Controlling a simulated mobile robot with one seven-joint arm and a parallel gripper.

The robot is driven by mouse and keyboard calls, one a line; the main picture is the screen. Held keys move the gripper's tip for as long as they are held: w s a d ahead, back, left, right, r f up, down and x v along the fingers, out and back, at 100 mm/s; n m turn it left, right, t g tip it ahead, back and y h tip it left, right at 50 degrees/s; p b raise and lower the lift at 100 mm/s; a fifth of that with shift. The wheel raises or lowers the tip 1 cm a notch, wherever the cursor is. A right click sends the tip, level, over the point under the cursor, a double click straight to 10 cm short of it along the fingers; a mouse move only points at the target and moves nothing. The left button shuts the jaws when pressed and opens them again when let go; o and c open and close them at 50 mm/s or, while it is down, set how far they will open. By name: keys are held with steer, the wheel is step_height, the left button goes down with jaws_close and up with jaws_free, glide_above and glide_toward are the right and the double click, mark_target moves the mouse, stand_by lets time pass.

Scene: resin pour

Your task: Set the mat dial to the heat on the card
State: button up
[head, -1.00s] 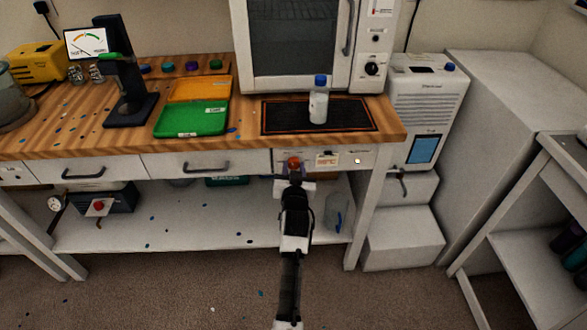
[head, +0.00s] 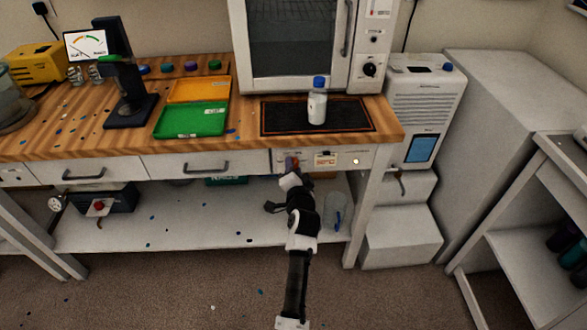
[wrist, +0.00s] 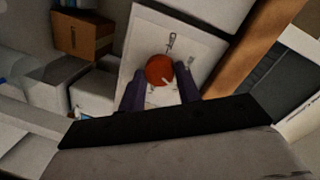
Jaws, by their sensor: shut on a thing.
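The orange-red mat dial (wrist: 159,68) sits on a white panel, and my gripper (wrist: 160,84) is shut on it, one dark finger on each side. A pale pointer mark shows on the dial's face. Printed marks stand around it, too blurred to read. In the head view the dial (head: 291,162) is partly hidden behind my gripper, on the panel under the bench top. The card (head: 326,159), white with an orange band, is right of the dial; its text is unreadable. The black heat mat (head: 272,120) lies on the bench above.
A white bottle with a blue cap (head: 317,105) stands on the mat. A small round light (head: 356,161) shows at the panel's right. A green tray (head: 185,121) and an orange tray (head: 200,90) lie left of the mat. The lower shelf (head: 190,225) is below my gripper.

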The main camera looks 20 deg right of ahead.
steer(key=shift+r+m, duration=0.15)
steer(key=shift+m, duration=0.45)
steer(key=o, duration=1)
steer(key=shift+b+v, duration=1.25)
steer(key=shift+v, duration=5.65)
steer(key=shift+d, duration=0.1)
